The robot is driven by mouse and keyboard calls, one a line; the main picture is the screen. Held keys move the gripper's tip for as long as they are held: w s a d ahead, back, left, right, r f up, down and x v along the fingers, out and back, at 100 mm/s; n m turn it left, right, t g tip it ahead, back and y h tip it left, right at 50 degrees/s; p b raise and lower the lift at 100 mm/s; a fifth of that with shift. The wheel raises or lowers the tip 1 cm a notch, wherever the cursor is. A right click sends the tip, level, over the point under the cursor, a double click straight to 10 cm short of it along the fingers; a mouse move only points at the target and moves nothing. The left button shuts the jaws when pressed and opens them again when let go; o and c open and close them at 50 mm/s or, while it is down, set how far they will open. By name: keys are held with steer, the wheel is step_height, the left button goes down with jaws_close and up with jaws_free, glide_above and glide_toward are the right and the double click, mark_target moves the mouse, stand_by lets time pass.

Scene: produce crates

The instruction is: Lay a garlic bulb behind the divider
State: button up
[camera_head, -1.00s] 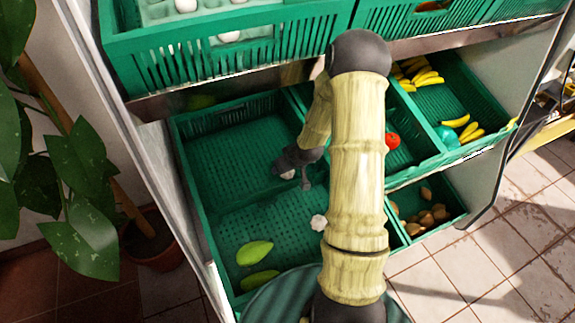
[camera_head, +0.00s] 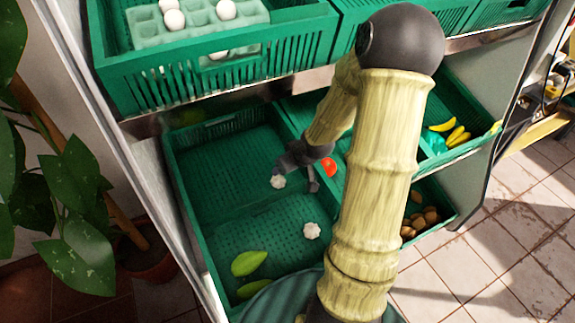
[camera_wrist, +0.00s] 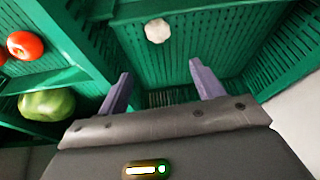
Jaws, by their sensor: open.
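One white garlic bulb (camera_head: 278,181) lies in the rear part of the large green crate (camera_head: 190,200), behind the low divider (camera_head: 240,213). A second garlic bulb (camera_head: 311,230) lies in the front part. My gripper (camera_head: 298,180) is just right of the rear bulb in the head view; its fingers are partly hidden. In the wrist view my gripper (camera_wrist: 160,70) has two separated fingers with nothing between them. A garlic bulb (camera_wrist: 158,31) lies beyond the fingertips, apart from them.
Two green oblong items (camera_head: 249,262) lie at the crate's front left. A red tomato (camera_head: 328,166) is in the neighbouring crate; it also shows in the wrist view (camera_wrist: 25,45), above a green round fruit (camera_wrist: 47,104). An upper crate (camera_head: 215,75) with eggs overhangs the rear.

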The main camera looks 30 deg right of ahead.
stand_by(0.4)
steer(key=s+a+r+g, duration=0.1)
steer(key=s+a+r, duration=0.3)
steer(key=s+a, duration=0.2)
steer(key=s+a+r+m+g, duration=0.1)
steer(key=s+a+r+g, duration=0.1)
steer(key=s+a+r, duration=0.2)
steer(key=s+a, duration=0.2)
steer(key=s, duration=0.1)
steer(key=shift+s+g+h, duration=0.3)
steer(key=shift+a+r, duration=0.1)
steer(key=w+p+v, duration=0.1)
steer(key=p+v, duration=0.5)
steer(key=shift+w+r, duration=0.15)
steer(key=shift+r, duration=0.1)
